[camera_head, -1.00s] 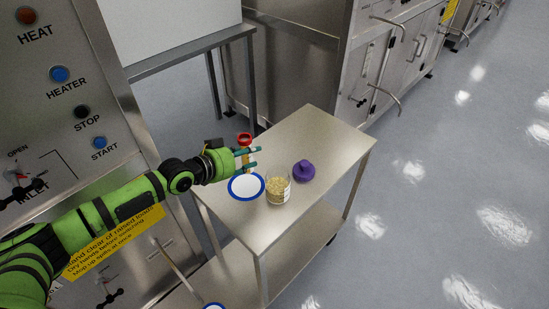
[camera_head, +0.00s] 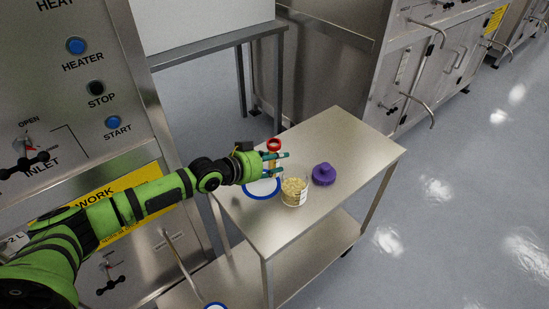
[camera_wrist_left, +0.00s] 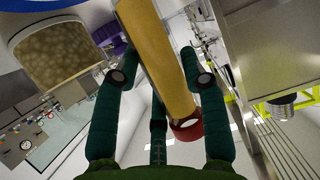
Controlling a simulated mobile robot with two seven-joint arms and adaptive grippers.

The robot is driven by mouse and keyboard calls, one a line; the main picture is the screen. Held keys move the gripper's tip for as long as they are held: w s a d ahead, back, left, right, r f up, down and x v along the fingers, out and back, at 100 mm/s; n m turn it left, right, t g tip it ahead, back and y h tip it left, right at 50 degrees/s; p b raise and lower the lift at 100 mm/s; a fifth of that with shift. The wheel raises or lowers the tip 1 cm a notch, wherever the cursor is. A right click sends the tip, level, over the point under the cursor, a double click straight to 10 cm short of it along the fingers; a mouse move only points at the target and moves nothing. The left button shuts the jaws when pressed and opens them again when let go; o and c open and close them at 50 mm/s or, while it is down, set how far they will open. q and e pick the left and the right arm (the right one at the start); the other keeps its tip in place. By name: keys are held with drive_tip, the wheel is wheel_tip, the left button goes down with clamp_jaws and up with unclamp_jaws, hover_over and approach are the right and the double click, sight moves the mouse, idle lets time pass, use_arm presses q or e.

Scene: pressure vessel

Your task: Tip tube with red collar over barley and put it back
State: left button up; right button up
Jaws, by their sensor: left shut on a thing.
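The tube (camera_head: 272,161) with the red collar (camera_head: 274,145) is upright in my left gripper (camera_head: 284,162), collar at the top. In the left wrist view the fingers flank the amber tube (camera_wrist_left: 158,50), and its red collar (camera_wrist_left: 187,130) shows beyond them. My left gripper is shut on the tube. The clear beaker of barley (camera_head: 294,191) stands on the trolley, right of and nearer than the tube. It also shows in the left wrist view (camera_wrist_left: 70,55), apart from the tube. My right gripper is out of view.
A white plate with a blue rim (camera_head: 260,195) lies on the trolley (camera_head: 335,145) left of the beaker, partly hidden by my gripper. A purple stopper-like object (camera_head: 323,175) stands right of the beaker. The trolley's far right is clear. A control panel (camera_head: 110,75) stands at left.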

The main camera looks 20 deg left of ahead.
use_arm(q)
drive_tip(key=shift+s+d+r+m+t+y+p, duration=0.3)
drive_tip(key=shift+m+p, duration=0.3)
drive_tip(key=shift+p, duration=1.45)
drive_tip(key=shift+s+d+r+m+t+y+p, duration=0.2)
drive_tip(key=shift+d+r+m+t+y+p, duration=0.3)
drive_tip(key=shift+p, duration=0.8)
drive_tip(key=shift+s+d+r+m+t+y+p, duration=0.15)
drive_tip(key=shift+r+m+p, duration=0.5)
drive_tip(key=shift+p, duration=0.65)
drive_tip(key=shift+s+d+r+m+t+y+p, duration=0.1)
drive_tip(key=shift+d+r+m+t+y+p, duration=0.1)
drive_tip(key=shift+r+m+p, duration=0.35)
drive_tip(key=shift+s+d+r+m+t+y+p, duration=0.1)
drive_tip(key=shift+d+r+m+y+p, duration=0.1)
drive_tip(key=shift+r+p, duration=0.5)
drive_tip(key=shift+f, duration=0.2)
